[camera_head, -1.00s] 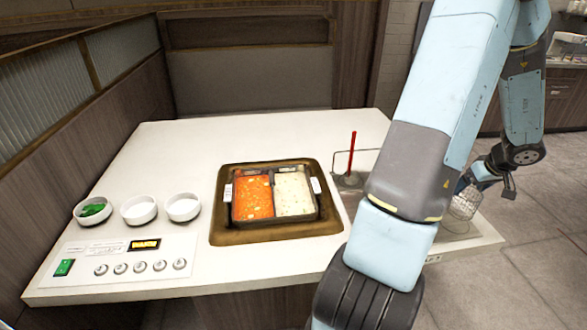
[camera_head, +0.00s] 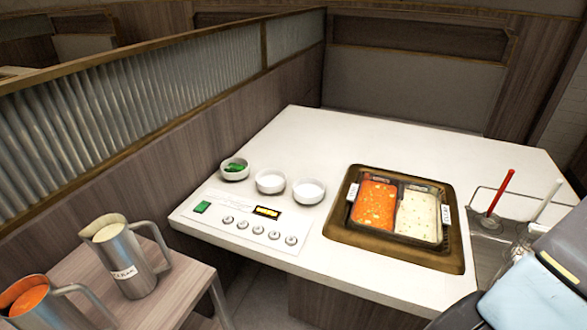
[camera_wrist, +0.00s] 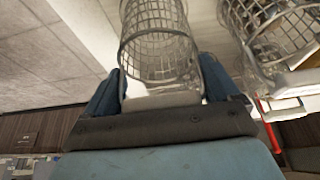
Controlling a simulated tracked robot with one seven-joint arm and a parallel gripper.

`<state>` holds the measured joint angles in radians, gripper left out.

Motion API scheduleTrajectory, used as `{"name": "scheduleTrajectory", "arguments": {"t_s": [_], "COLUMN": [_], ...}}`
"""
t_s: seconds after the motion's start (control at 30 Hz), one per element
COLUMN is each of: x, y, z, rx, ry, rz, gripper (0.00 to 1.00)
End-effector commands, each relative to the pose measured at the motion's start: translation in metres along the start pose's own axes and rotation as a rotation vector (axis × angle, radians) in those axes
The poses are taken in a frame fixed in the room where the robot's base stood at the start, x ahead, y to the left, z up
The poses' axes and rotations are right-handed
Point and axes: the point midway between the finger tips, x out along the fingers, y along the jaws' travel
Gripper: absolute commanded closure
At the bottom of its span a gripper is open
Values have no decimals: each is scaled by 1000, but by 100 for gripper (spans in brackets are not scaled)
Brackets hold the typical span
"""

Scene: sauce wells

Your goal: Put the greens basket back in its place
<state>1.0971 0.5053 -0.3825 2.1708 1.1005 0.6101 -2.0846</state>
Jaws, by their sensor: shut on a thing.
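In the wrist view my gripper (camera_wrist: 160,88) is shut on a cylindrical wire-mesh basket (camera_wrist: 158,28), which sits between its two fingers. No label shows on it, but it fits the greens basket. The basket looks empty. A second wire basket (camera_wrist: 270,28) is close beside it at the right of the wrist view. In the head view my gripper is out of frame. A metal holder with a wire rail (camera_head: 488,222) is at the counter's right end, partly hidden by my arm. A red handle (camera_head: 502,192) and a pale handle (camera_head: 546,200) stand up there.
The counter (camera_head: 330,140) bears a two-part sauce well (camera_head: 338,232) with red and white sauces, small bowls (camera_head: 270,181), one with greens (camera_head: 235,168), and a button panel (camera_head: 260,228). Metal pitchers (camera_head: 125,262) stand on a side table at lower left. A ribbed partition (camera_head: 160,90) runs behind.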

Motion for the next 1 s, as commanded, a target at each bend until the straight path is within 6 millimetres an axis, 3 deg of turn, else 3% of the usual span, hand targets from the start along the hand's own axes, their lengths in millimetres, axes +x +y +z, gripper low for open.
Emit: {"name": "scheduleTrajectory", "arguments": {"t_s": [0.83,0.87,1.0], "x": [7,7,7], "y": [0,0,0], "z": [3,3,3], "rx": [0,0,0], "ry": [-1,-2,-1], "rz": [0,0,0], "gripper": [53,9,0]}}
